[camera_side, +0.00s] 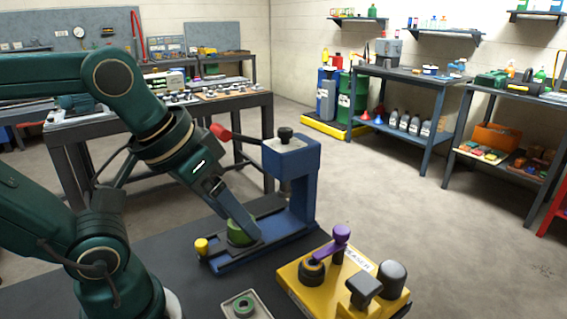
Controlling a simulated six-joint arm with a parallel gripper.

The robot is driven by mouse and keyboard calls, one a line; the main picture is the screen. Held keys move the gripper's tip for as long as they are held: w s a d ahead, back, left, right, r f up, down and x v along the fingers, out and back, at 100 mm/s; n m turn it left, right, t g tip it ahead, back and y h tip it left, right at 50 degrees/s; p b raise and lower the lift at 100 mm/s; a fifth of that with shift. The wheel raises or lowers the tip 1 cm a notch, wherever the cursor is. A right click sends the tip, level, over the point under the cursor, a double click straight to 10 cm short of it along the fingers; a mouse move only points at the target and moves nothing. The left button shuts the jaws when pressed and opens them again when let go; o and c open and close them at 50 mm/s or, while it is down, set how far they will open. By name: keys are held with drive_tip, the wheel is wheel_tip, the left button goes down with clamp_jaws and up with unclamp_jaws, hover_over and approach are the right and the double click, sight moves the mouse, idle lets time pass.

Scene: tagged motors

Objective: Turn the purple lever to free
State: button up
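The purple lever (330,246) sits on top of a yellow fixture (325,294). Its arm slants from a dark round hub (312,271) up and right to a raised purple knob. A white label with partly hidden lettering lies on the fixture beside the lever. My gripper (243,226) points down and right, left of the lever and apart from it. It is at a green round part (240,234) on the bed of the blue press. The fingers are small and dark, so I cannot tell whether they are open or hold that part.
The blue press (291,155) with a red-knobbed handle (221,131) stands behind the fixture. A yellow knob (202,246) is at its front left. A light tray (244,306) with a green ring part is at the front. Dark blocks (391,278) rise at the fixture's right.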

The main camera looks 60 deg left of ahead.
drive_tip(key=w+r+n, duration=0.3)
drive_tip(key=w+r, duration=0.2)
drive_tip(key=n+g, duration=0.4)
drive_tip(key=g, duration=0.1)
hover_over(342, 229)
wheel_tip(342, 229, down, 8)
drive_tip(key=shift+f, duration=2.95)
clamp_jaws()
